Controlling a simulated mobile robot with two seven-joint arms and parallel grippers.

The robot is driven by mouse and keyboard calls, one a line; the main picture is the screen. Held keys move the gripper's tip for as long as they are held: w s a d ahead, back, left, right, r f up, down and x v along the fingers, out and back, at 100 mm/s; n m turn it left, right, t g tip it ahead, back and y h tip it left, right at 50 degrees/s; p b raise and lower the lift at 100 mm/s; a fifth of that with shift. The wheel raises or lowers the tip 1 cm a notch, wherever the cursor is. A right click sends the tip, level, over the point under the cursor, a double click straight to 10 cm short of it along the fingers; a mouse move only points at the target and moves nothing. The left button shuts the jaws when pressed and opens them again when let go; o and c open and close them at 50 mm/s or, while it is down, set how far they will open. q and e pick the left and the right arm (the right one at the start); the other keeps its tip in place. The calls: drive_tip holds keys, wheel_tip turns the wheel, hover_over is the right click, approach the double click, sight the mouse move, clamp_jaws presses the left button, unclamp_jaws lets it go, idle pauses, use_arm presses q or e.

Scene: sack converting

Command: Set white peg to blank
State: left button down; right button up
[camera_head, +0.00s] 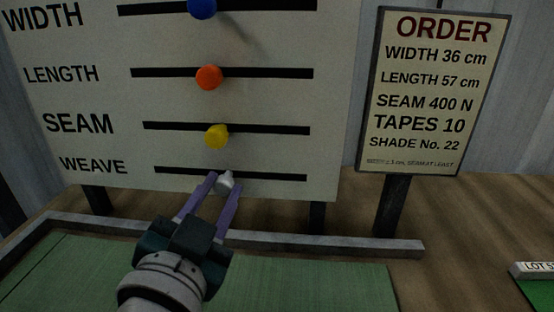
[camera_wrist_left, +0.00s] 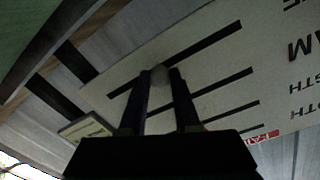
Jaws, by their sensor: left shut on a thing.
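The white peg (camera_head: 225,181) sits in the WEAVE slot (camera_head: 277,178), the lowest slot on the upright board (camera_head: 330,100), a little left of the slot's middle. My left gripper (camera_head: 226,184) reaches up from below with its two purple fingers on either side of the peg, shut on it. In the left wrist view the pale peg (camera_wrist_left: 160,73) shows between the dark fingertips (camera_wrist_left: 160,76). The order sign (camera_head: 428,90) lists width, length, seam, tapes and shade, and I see no weave line on it. My right gripper is out of view.
Blue (camera_head: 203,7), orange (camera_head: 209,77) and yellow (camera_head: 217,136) pegs sit in the WIDTH, LENGTH and SEAM slots above. A grey ledge (camera_head: 340,240) and a green surface (camera_head: 340,285) lie below the board. A lot label (camera_head: 537,268) is at the right edge.

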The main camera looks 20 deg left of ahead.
use_arm(q)
drive_tip(key=shift+a, duration=0.1)
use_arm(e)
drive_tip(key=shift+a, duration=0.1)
use_arm(q)
drive_tip(key=c, duration=0.6)
unclamp_jaws()
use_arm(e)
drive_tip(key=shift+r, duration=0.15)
use_arm(q)
drive_tip(key=s+d, duration=0.1)
drive_tip(key=s, duration=0.8)
drive_tip(key=shift+s+d, duration=0.35)
drive_tip(key=shift+s, duration=0.05)
